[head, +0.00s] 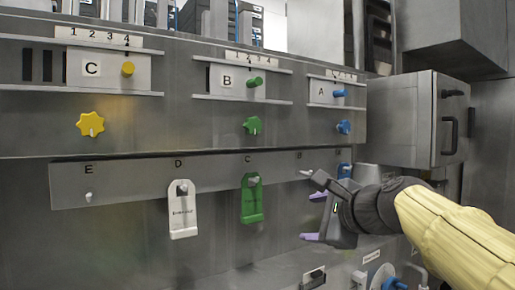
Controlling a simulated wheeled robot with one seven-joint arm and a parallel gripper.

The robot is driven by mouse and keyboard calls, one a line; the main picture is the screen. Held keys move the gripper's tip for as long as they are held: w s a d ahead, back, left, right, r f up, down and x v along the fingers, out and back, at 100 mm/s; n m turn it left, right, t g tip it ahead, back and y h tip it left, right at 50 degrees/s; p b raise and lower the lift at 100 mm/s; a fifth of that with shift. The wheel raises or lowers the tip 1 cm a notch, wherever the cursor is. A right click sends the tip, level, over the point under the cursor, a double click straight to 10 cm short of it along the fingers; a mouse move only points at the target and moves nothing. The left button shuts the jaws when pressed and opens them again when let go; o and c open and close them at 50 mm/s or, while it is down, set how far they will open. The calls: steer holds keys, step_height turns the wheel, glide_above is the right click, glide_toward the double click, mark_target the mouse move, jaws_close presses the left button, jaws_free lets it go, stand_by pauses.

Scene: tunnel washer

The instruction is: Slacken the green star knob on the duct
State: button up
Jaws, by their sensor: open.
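The green star knob (252,125) sits on the steel duct panel, below the sliding plate marked B (228,80) with its green peg (254,82). A pale pointer mark shows on the knob's lower part. My gripper (312,216) is at the right, below and to the right of the green knob and well apart from it. Its two purple-tipped fingers are spread and nothing shows between them.
A yellow star knob (90,124) is at left and a blue one (344,127) at right. A rail below carries a white tag (182,212), a green tag (252,200) and a partly hidden blue tag (344,170). A steel box with a handle (450,130) juts out at right.

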steer(key=s+a+r+m+t+y+p, duration=0.1)
steer(key=s+r+m+y, duration=0.15)
steer(key=r, duration=0.65)
steer(key=s+a+r+m+t+y, duration=0.1)
steer(key=s+r+t, duration=0.15)
steer(key=r, duration=0.65)
steer(key=p, duration=0.7)
glide_toward(255, 126)
steer(key=shift+n+g, duration=0.25)
steer(key=shift+g, duration=0.1)
steer(key=x, duration=0.8)
steer(key=shift+w+r, duration=0.15)
steer(key=shift+r, duration=0.25)
steer(key=shift+w+a+f, duration=0.1)
steer(key=shift+w+a, duration=0.1)
steer(key=shift+w, duration=0.25)
steer(key=shift+s, duration=0.1)
steer(key=c, duration=1)
